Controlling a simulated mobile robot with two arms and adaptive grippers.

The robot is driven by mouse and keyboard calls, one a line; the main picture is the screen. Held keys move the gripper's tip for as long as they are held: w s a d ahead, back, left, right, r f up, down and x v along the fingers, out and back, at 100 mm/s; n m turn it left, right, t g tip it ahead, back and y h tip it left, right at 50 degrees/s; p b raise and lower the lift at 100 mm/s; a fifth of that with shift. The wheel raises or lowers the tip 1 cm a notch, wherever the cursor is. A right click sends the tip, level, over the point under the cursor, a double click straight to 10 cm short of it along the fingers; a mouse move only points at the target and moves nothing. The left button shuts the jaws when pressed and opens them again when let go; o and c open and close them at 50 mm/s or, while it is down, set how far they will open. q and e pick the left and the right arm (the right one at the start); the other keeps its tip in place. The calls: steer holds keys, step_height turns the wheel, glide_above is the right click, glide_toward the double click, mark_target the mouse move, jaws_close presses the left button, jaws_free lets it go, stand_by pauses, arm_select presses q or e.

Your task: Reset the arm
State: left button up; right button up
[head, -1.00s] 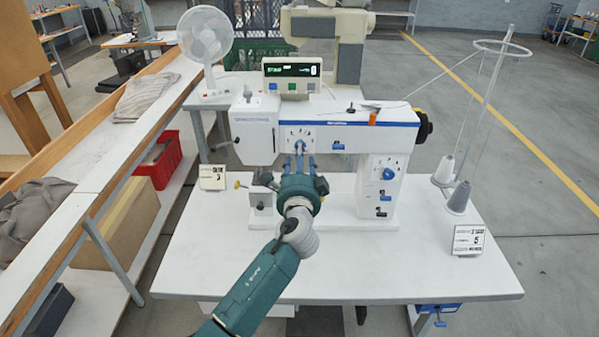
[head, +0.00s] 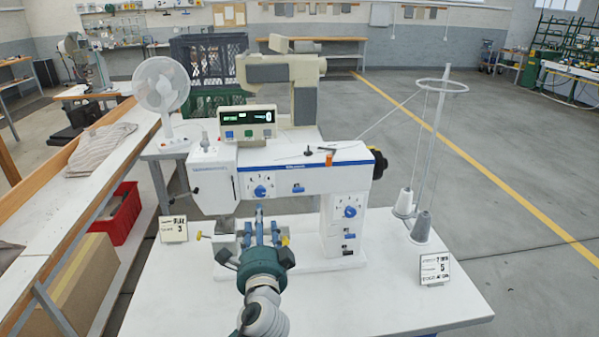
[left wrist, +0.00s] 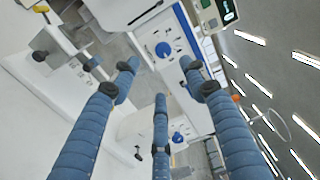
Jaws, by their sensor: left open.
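A blue knob (left wrist: 163,50) on the machine shows beyond the fingertips. I cannot tell from these views whether the fingers touch the machine. My right gripper is in neither view.
A display box (head: 244,122) and a fan (head: 161,88) stand behind. Number cards stand left (head: 173,229) and right (head: 434,268) on the table (head: 400,300). A thread stand with cones (head: 421,227) is at the right.

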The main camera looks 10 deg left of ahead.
arm_select(q)
steer(key=s+a+f+n+g+h, duration=0.1)
steer(key=s+a+f+n+g, duration=0.25)
steer(key=s+f, duration=0.55)
steer(key=s+a+f+n+g, duration=0.2)
steer(key=s+f+n+g, duration=0.25)
steer(key=s+f, duration=0.4)
steer(key=s+d+f+n+g+h, duration=0.2)
steer(key=s+f+g, duration=0.1)
steer(key=s, duration=0.8)
steer(key=s+d+f+n+g+h, duration=0.2)
steer(key=s+d+f+n+g, duration=0.1)
steer(key=s, duration=0.8)
step_height(320, 180, down, 29)
steer(key=s+g+b, duration=0.1)
steer(key=s+b, duration=0.1)
steer(key=b, duration=0.2)
steer(key=s+a+f+g+b, duration=0.1)
steer(key=s+a+f+b, duration=0.1)
steer(key=s+f, duration=1.4)
step_height(320, 180, down, 3)
steer(key=shift+s+a+f+m, duration=0.1)
steer(key=shift+s+a+m, duration=0.3)
steer(key=shift+a, duration=0.35)
